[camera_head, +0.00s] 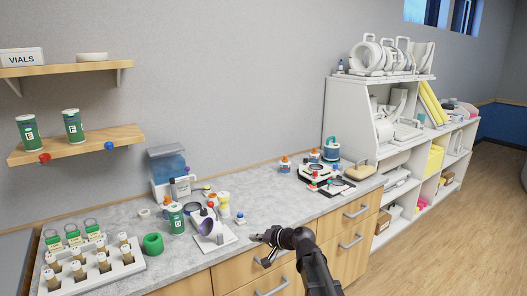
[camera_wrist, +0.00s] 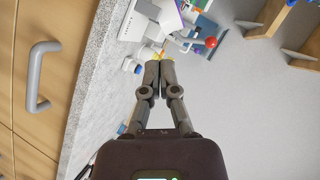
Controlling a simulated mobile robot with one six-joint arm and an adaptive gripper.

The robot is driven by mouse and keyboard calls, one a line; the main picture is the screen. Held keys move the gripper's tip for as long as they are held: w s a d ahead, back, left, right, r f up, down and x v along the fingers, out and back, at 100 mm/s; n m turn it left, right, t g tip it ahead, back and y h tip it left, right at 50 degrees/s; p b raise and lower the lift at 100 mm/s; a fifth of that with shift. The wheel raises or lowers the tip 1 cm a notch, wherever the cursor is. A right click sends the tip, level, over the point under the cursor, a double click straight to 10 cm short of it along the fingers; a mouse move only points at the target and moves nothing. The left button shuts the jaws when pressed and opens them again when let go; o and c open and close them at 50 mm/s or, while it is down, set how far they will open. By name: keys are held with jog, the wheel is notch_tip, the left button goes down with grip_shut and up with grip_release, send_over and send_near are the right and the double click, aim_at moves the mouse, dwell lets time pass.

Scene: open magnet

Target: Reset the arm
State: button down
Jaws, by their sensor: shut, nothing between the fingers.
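My gripper (camera_head: 256,238) is at the front edge of the counter in the head view, with my dark arm reaching in from the bottom. In the wrist view my gripper (camera_wrist: 158,68) points up the picture, its two fingers closed together with nothing between them. It appears to hang over the counter's front edge, apart from the objects there; its exact height cannot be told.
Wooden drawers (camera_head: 335,240) with handles are below. A white shelf unit (camera_head: 350,100) stands right. Counter right of the device is fairly clear.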

jog(key=s+d+f+n+g+h, duration=0.1)
jog(key=s+d+f+g+h, duration=0.2)
jog(key=s+d, duration=0.7)
jog(key=s+d+f+n+g+h, duration=0.1)
jog(key=s+d+f+g+h, duration=0.3)
jog(key=s+d+f+h, duration=0.4)
jog(key=s+d, duration=0.2)
jog(key=s, duration=0.1)
jog(key=shift+s+f, duration=0.15)
jog(key=shift+s, duration=0.15)
